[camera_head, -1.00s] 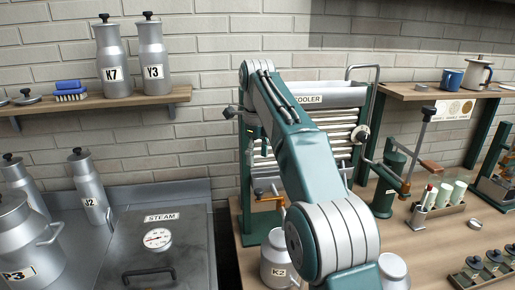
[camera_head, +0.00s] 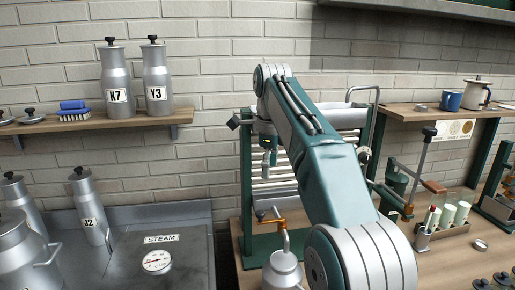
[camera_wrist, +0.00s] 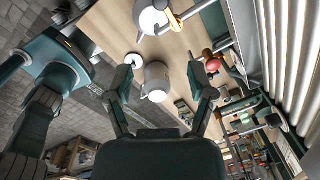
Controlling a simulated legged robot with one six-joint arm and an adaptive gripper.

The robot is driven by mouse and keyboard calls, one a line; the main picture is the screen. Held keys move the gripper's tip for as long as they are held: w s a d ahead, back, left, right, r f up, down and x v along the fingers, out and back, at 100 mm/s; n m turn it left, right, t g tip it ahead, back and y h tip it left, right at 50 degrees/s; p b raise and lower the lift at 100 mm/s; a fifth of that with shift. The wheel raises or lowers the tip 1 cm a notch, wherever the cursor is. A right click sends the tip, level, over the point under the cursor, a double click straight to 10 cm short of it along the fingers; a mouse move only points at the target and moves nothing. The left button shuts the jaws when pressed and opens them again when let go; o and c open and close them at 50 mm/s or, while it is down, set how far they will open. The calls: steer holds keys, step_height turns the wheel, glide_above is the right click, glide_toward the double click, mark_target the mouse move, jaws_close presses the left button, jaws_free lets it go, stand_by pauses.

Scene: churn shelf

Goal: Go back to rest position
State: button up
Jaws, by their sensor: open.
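My gripper (camera_wrist: 160,88) shows in the wrist view with its two dark green fingers spread wide apart and nothing held between them. A grey-white can (camera_wrist: 157,82) on the wooden bench shows beyond the fingers, apart from them. In the head view my arm reaches up and away in front of the cooler. The gripper itself is mostly hidden there behind the arm, with a small part of the wrist end near the cooler's left post.
The cooler frame (camera_head: 247,190) stands close to my arm. A shelf (camera_head: 95,124) on the left bears can K7 (camera_head: 116,78) and can Y3 (camera_head: 156,78). Can J2 (camera_head: 88,205) stands by the steam vat (camera_head: 165,225). A right shelf (camera_head: 440,113) holds a blue mug (camera_head: 450,101).

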steer(key=s+d+n+t, duration=0.3)
steer(key=s+d+n, duration=0.5)
steer(key=s+n, duration=0.45)
steer(key=s+d+f+n+t, duration=0.1)
steer(key=s+d+f+n, duration=0.1)
steer(key=s+f+n, duration=0.2)
steer(key=s+d+f+n+t, duration=0.1)
steer(key=s+f+n, duration=0.4)
steer(key=s+f, duration=0.6)
steer(key=s+d, duration=0.1)
steer(key=s, duration=0.2)
steer(key=shift+s+d+f, duration=0.25)
steer(key=shift+s+d, duration=0.05)
steer(key=shift+s, duration=0.05)
